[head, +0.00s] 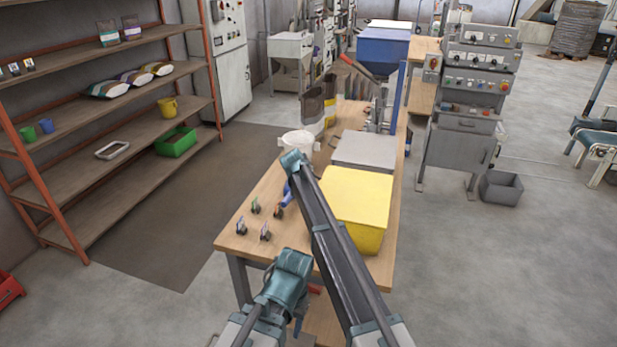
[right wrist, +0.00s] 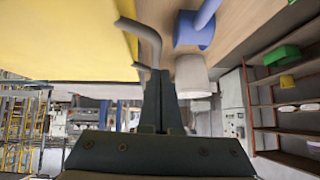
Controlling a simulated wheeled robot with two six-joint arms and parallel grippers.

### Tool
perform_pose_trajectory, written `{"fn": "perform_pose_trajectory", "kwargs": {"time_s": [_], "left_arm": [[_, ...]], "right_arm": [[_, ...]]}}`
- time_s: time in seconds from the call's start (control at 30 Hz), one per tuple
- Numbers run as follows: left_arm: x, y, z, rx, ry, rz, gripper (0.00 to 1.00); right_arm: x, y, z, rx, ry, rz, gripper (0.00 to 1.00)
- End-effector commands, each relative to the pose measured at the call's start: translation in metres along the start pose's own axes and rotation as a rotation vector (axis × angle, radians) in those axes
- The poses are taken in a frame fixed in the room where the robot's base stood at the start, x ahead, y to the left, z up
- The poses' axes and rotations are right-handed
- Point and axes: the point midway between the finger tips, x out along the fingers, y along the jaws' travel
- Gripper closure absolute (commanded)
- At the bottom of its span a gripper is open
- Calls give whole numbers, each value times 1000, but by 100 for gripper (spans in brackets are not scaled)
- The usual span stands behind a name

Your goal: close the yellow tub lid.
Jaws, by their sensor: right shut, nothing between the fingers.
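The yellow tub (head: 365,238) stands on the wooden table, right of my right arm. Its flat yellow lid (head: 358,190) looks level on top, with no gap that I can make out; my arm covers its left edge. In the right wrist view a large yellow surface of the tub (right wrist: 60,45) fills the upper left. My right gripper (right wrist: 160,78) is shut and empty beside its edge. A bent grey bar (right wrist: 150,40) shows close to the fingertips; I cannot tell whether they touch. In the head view the right gripper is hidden behind my arm. My left gripper does not show.
A white bucket (head: 299,142) and a grey flat-topped box (head: 365,151) stand behind the tub. A blue tool (right wrist: 195,28) lies near my right gripper. Several small dark clips (head: 265,232) sit at the table's left front. A shelf rack (head: 110,130) stands left.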

Motion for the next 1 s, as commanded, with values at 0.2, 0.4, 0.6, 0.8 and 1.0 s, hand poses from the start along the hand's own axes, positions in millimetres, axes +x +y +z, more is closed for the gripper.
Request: {"fn": "perform_pose_trajectory", "kwargs": {"time_s": [0.2,0.4,0.6,0.8,1.0], "left_arm": [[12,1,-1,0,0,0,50],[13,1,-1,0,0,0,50],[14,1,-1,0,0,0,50],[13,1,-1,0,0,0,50],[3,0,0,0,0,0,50]], "right_arm": [[9,-2,9,0,-1,0,100],[9,-2,11,2,-6,1,100],[9,-2,12,4,-8,0,100],[8,-2,12,3,-8,0,100],[2,-1,3,4,-6,-1,100]]}}
